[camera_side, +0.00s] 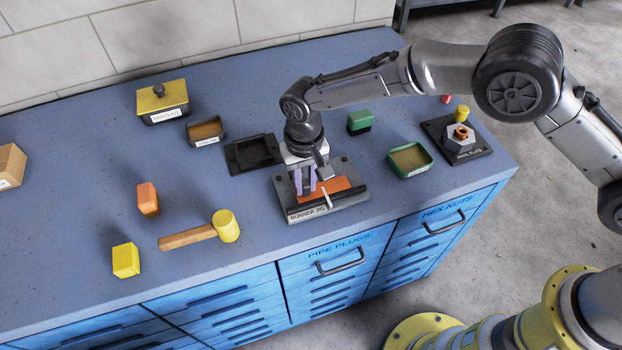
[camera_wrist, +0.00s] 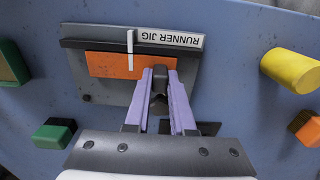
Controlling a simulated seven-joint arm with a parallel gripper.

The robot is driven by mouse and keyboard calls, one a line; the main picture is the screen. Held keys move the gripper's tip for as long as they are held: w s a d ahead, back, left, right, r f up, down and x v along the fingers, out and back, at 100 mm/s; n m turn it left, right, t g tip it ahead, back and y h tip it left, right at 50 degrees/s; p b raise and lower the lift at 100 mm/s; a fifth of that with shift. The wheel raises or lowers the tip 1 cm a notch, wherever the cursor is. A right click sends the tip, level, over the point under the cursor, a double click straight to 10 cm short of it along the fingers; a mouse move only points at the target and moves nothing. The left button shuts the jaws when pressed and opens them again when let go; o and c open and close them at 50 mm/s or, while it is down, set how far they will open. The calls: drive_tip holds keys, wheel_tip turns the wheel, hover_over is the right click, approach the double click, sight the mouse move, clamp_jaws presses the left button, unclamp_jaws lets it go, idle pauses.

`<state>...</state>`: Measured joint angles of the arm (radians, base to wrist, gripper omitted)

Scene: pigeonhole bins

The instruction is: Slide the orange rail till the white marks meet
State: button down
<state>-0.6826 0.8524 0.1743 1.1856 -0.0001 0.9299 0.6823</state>
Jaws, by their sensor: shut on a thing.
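The orange rail (camera_wrist: 105,65) lies in the grey runner jig (camera_wrist: 115,95), along a dark guide strip. It also shows in the side view (camera_side: 338,184). A white mark (camera_wrist: 131,62) on the rail and a white mark (camera_wrist: 130,40) on the jig look in line, end to end, in the wrist view. In the side view they look like one short white line (camera_side: 326,197). My gripper (camera_side: 305,188) has its lavender fingers down at the rail's left part. In the wrist view my gripper (camera_wrist: 160,76) is shut on a dark handle (camera_wrist: 159,92) by the rail; the fingers partly hide it.
A dark empty tray (camera_side: 254,154) sits just behind and left of the jig. A green-rimmed bin (camera_side: 411,159) and a green block (camera_side: 360,121) stand to its right. A yellow-headed mallet (camera_side: 226,226) lies to the left. The counter's front edge is close to the jig.

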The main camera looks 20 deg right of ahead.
drive_tip(key=c, duration=0.8)
unclamp_jaws()
drive_tip(key=shift+o, duration=0.2)
drive_tip(key=shift+r, duration=0.15)
wheel_tip(320, 180, up, 14)
drive_tip(key=shift+f, duration=0.2)
